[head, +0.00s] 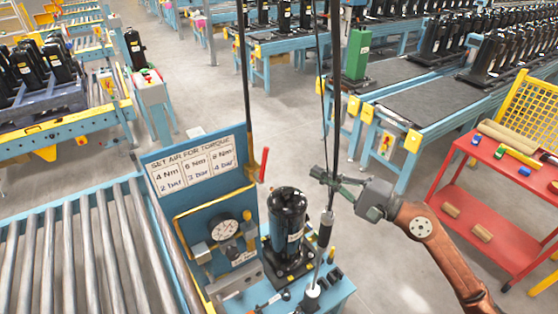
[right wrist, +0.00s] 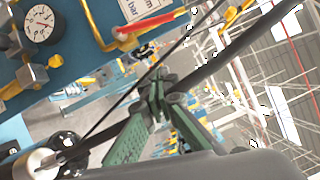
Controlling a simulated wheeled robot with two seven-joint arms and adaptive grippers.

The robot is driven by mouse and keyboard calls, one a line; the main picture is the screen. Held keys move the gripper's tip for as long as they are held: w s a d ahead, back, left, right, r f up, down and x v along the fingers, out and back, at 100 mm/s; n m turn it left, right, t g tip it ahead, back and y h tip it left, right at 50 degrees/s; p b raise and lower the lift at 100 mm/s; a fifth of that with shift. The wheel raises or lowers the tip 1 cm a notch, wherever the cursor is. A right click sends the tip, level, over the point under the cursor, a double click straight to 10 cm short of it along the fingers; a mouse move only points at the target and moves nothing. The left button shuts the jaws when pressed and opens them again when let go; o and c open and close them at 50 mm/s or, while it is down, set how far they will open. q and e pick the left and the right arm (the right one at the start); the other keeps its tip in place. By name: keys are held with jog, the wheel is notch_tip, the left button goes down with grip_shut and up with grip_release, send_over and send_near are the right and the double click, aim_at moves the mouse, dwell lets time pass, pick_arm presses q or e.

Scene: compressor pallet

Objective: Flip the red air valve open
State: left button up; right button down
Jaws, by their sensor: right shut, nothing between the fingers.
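The red air valve (head: 264,164) is a thin red lever standing upright at the right edge of the blue sign panel in the head view. In the right wrist view the red lever (right wrist: 150,25) lies across the top, beside yellow pipe. My right gripper (head: 319,176) has green fingers, is shut and empty, and sits to the right of the lever with a clear gap. The shut fingertips (right wrist: 157,84) show below the lever in the right wrist view. My left gripper is in neither view.
A pressure gauge (head: 224,230) is on the blue panel, below a torque sign (head: 196,168). A black compressor (head: 288,222) stands below the lever. A hanging tool (head: 326,228) and its dark cables are close to my right gripper. A red cart (head: 475,190) stands right.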

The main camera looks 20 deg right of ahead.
aim_at(266, 159)
jog(key=w+a+r+p, duration=0.1)
jog(key=w+a+p, duration=0.4)
jog(key=a, duration=0.5)
jog(key=p, duration=0.2)
jog(key=shift+w+r+p, duration=0.25)
jog(key=shift+w+p, duration=0.05)
jog(key=shift+s+d, duration=0.1)
jog(key=shift+s+a+r+n+g+h+b, duration=0.15)
jog(key=shift+a+r+n+g+h, duration=0.15)
jog(key=shift+n, duration=0.3)
jog(key=shift+s+a+r+n+g+h+b, duration=0.1)
jog(key=shift+a+r+n+g+b, duration=0.1)
jog(key=shift+a+n, duration=0.3)
jog(key=shift+d, duration=0.1)
